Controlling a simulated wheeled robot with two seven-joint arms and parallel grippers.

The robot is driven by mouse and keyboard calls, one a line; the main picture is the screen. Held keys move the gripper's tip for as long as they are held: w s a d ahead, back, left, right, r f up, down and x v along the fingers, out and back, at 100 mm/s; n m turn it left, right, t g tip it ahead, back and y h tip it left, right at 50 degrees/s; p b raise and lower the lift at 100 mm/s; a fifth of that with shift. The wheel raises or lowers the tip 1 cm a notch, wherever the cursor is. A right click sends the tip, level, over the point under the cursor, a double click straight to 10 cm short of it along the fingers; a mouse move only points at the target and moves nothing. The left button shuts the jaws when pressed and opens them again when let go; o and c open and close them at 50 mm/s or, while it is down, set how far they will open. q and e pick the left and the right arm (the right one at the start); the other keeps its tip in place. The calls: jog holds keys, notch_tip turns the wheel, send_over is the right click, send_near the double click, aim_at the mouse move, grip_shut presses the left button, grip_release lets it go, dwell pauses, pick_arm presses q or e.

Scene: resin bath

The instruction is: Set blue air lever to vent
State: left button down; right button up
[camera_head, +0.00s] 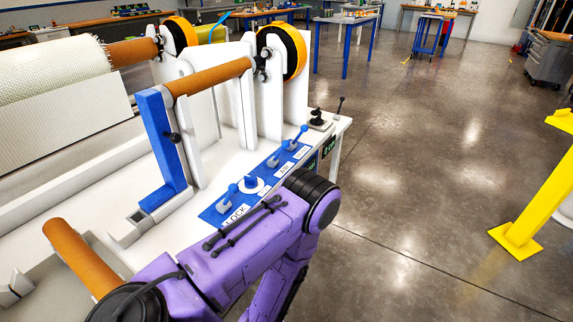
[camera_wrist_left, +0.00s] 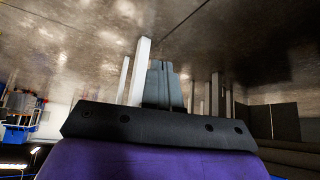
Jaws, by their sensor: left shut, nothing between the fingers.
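A blue control panel (camera_head: 212,216) lies on the white machine's near right edge, with several small levers and knobs. A lever with a blue handle (camera_head: 300,132) leans up to the right at its far end. Other controls sit nearer, and one label reads LOCK. The small labels are hard to read, so I cannot tell for certain which lever is air or its setting. My purple left arm crosses in front of the panel's near side, and its gripper is hidden in the head view. In the left wrist view my left gripper (camera_wrist_left: 165,68) is shut and empty, away from the levers. My right gripper is not in view.
Orange rollers (camera_head: 208,76) and a blue upright bracket (camera_head: 160,135) stand left of the panel. A black joystick-like control (camera_head: 319,120) sits beyond it. Open floor (camera_head: 410,170) lies to the right, with a yellow post (camera_head: 535,190) at the far right.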

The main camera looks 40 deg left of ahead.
pick_arm(q)
jog(key=w+a+r+n+t+y+b, duration=0.15)
jog(key=w+t, duration=0.25)
jog(key=w, duration=0.8)
jog(key=w+a+r+n+t+y+b, duration=0.1)
jog(key=w+a+r+n+t+y, duration=0.2)
jog(key=w, duration=0.8)
jog(key=w+r+n+t+y+b, duration=0.1)
jog(key=w+r+n+t+y, duration=0.1)
jog(key=w+r+n+y, duration=0.65)
jog(key=s+a+r+n+g+y, duration=0.2)
jog(key=s+r+n+g+y, duration=0.2)
jog(key=r+n+g, duration=0.6)
jog(key=n+g+y, duration=0.2)
jog(key=n+g, duration=0.2)
jog(key=shift+r+y, duration=0.15)
jog(key=shift+y, duration=0.15)
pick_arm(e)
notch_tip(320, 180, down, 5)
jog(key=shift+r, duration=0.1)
